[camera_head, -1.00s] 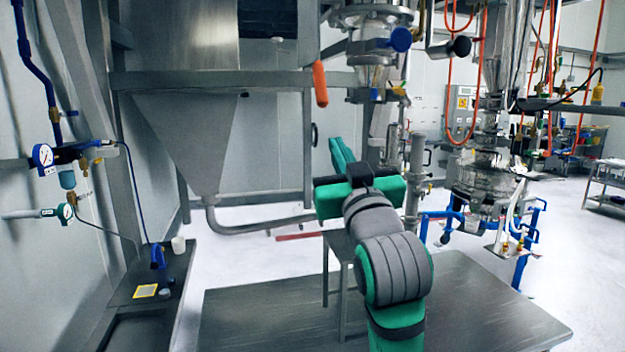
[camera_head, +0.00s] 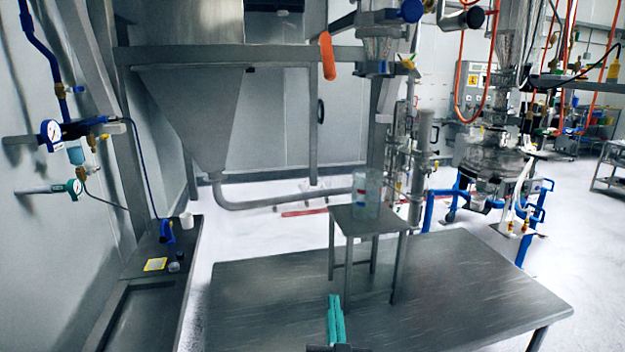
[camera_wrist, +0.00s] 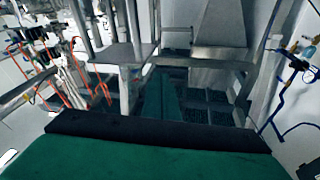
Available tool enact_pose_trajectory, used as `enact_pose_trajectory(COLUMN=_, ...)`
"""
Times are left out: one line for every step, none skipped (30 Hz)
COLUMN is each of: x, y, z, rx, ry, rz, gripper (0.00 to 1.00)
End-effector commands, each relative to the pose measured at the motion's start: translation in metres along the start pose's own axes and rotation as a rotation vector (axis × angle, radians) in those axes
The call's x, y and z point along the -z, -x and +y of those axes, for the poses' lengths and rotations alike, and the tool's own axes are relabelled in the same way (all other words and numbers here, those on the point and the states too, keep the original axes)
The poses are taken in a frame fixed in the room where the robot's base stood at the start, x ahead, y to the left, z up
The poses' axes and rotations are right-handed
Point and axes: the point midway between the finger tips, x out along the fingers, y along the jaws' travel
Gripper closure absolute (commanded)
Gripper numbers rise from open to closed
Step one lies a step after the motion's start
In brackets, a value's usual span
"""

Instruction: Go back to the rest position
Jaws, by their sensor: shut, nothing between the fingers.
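My gripper (camera_head: 336,318) shows at the bottom middle of the head view. Its two green fingers lie side by side, closed, with nothing held. It is in front of the small grey stand, over the near part of the large dark table (camera_head: 450,280). In the wrist view, the green and black body of my gripper (camera_wrist: 150,150) fills the bottom. The fingers look dark and faint there.
A small grey stand (camera_head: 368,222) on the table bears a clear container (camera_head: 367,190). A steel hopper (camera_head: 200,120) hangs behind left. A side bench (camera_head: 150,300) with small items runs along the left wall. Blue-framed equipment (camera_head: 490,175) stands at right.

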Motion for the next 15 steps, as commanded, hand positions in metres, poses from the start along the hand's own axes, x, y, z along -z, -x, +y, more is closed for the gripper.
enact_pose_trajectory(x=-0.019, y=0.014, z=0.000, rx=-0.008, ry=-0.006, rz=-0.018, gripper=1.00)
enact_pose_trajectory(x=-0.028, y=0.022, z=0.000, rx=-0.013, ry=-0.008, rz=-0.024, gripper=1.00)
enact_pose_trajectory(x=-0.040, y=0.032, z=0.000, rx=-0.019, ry=-0.010, rz=-0.035, gripper=1.00)
enact_pose_trajectory(x=-0.048, y=0.040, z=0.000, rx=-0.023, ry=-0.011, rz=-0.042, gripper=1.00)
enact_pose_trajectory(x=-0.057, y=0.048, z=0.000, rx=-0.028, ry=-0.012, rz=-0.050, gripper=1.00)
enact_pose_trajectory(x=-0.067, y=0.059, z=0.000, rx=-0.034, ry=-0.013, rz=-0.058, gripper=1.00)
enact_pose_trajectory(x=-0.075, y=0.067, z=0.000, rx=-0.038, ry=-0.014, rz=-0.066, gripper=1.00)
enact_pose_trajectory(x=-0.082, y=0.076, z=0.000, rx=-0.043, ry=-0.014, rz=-0.072, gripper=1.00)
enact_pose_trajectory(x=-0.092, y=0.087, z=0.000, rx=-0.049, ry=-0.013, rz=-0.083, gripper=1.00)
enact_pose_trajectory(x=-0.099, y=0.096, z=-0.001, rx=-0.053, ry=-0.012, rz=-0.090, gripper=1.00)
enact_pose_trajectory(x=-0.106, y=0.105, z=-0.001, rx=-0.057, ry=-0.011, rz=-0.098, gripper=1.00)
enact_pose_trajectory(x=-0.115, y=0.117, z=-0.001, rx=-0.062, ry=-0.010, rz=-0.108, gripper=1.00)
enact_pose_trajectory(x=-0.120, y=0.127, z=-0.001, rx=-0.066, ry=-0.009, rz=-0.115, gripper=1.00)
enact_pose_trajectory(x=-0.126, y=0.136, z=-0.001, rx=-0.070, ry=-0.007, rz=-0.122, gripper=1.00)
enact_pose_trajectory(x=-0.133, y=0.149, z=-0.002, rx=-0.075, ry=-0.004, rz=-0.132, gripper=1.00)
